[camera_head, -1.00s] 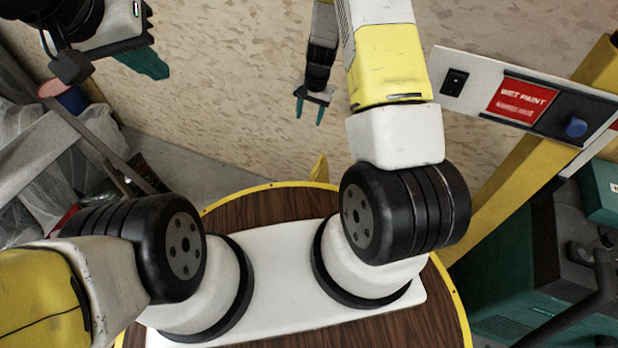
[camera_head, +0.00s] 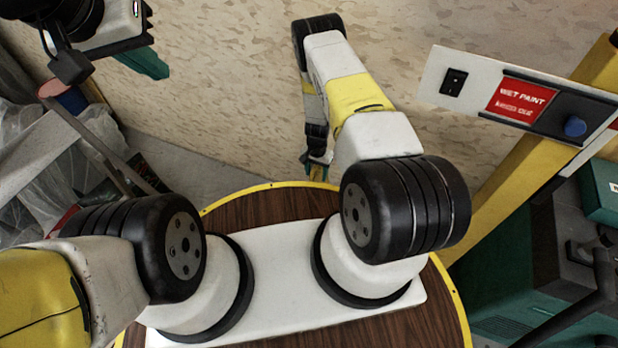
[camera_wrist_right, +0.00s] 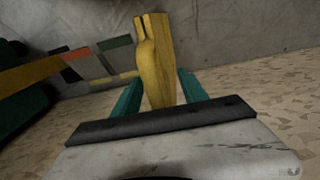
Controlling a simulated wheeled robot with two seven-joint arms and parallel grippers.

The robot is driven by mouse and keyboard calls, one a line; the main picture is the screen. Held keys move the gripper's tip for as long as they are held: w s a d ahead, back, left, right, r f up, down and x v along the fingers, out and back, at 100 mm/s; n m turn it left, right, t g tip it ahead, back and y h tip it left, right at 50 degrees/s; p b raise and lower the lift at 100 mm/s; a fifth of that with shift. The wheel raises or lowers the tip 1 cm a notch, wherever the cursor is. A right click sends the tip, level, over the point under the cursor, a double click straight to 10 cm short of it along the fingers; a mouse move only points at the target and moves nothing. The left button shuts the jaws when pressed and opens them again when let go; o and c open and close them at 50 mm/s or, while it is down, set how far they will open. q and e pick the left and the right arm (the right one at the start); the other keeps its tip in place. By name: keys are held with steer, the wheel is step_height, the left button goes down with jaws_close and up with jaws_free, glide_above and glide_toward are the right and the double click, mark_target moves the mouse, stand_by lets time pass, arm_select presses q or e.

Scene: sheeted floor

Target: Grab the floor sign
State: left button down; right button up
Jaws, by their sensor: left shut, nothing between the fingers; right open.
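The floor sign (camera_wrist_right: 154,55) is yellow and stands upright in the right wrist view, between the two teal fingers of my right gripper (camera_wrist_right: 160,92). The gripper is open around its near part, and I cannot tell whether either finger touches it. In the head view only a small yellow tip of the floor sign (camera_head: 317,173) shows above the round table's far edge, next to my right gripper (camera_head: 318,160); the rest is hidden. My left gripper (camera_head: 145,63) is shut and empty at the upper left, far from the sign.
A round wooden table top (camera_head: 270,207) with a yellow rim lies below my arms. A panel with a red wet paint label (camera_head: 521,98) and a yellow post (camera_head: 500,190) stand at the right, near green machinery (camera_head: 520,255). Plastic-covered clutter (camera_head: 60,150) fills the left.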

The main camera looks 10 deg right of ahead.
steer(key=shift+f, duration=0.55)
jaws_close()
steer(key=shift+w+r, duration=0.1)
stand_by(0.9)
